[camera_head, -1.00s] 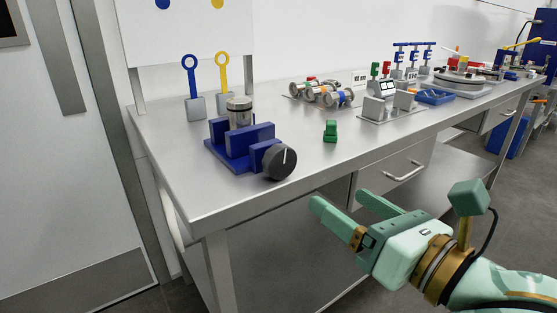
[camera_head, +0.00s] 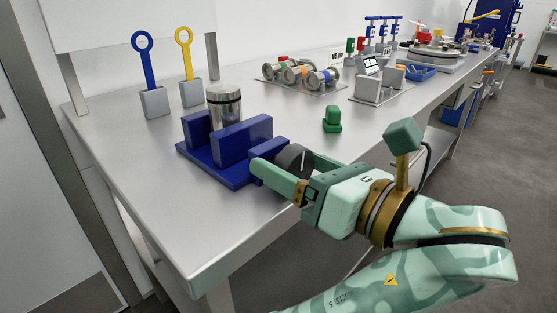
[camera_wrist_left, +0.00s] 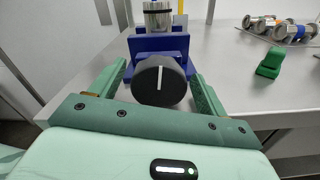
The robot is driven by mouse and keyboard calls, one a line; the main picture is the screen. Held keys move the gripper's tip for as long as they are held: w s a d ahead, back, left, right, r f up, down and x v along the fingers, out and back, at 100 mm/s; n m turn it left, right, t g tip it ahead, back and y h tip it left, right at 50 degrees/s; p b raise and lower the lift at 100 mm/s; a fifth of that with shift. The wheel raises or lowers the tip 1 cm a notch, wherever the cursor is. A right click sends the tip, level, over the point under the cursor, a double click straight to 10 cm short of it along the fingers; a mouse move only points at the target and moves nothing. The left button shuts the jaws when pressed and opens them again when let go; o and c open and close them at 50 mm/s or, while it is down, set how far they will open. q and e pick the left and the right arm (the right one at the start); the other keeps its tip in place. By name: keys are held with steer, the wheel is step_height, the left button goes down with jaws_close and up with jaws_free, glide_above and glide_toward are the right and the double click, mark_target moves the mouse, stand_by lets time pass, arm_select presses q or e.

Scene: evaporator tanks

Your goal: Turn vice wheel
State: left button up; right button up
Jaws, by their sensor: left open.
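The vice wheel (camera_head: 293,158) is a round black knob with a white line, on the front of the blue vice (camera_head: 245,139). In the left wrist view the wheel (camera_wrist_left: 158,82) faces me, its white line near upright. A silver cylinder (camera_head: 224,106) stands between the vice's blue jaws. My left gripper (camera_head: 285,166) is open, with one green finger on each side of the wheel. In the wrist view gaps show between the wheel and both fingers. In the head view the near finger hides the wheel's lower part. My right gripper is not in view.
A green block (camera_head: 332,120) stands on the steel table (camera_head: 130,185) right of the vice. Blue and yellow ring-topped rods (camera_head: 145,75) stand behind it at left. Metal pipe fittings (camera_head: 298,72) and other fixtures lie farther back. The table's front left is clear.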

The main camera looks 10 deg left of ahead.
arm_select(q)
steer(key=c, duration=1)
steer(key=shift+n, duration=0.6)
steer(key=shift+n+p, duration=0.35)
steer(key=shift+n, duration=0.35)
steer(key=shift+s+n+p, duration=0.1)
steer(key=shift+n+p, duration=0.35)
steer(key=shift+n, duration=1.65)
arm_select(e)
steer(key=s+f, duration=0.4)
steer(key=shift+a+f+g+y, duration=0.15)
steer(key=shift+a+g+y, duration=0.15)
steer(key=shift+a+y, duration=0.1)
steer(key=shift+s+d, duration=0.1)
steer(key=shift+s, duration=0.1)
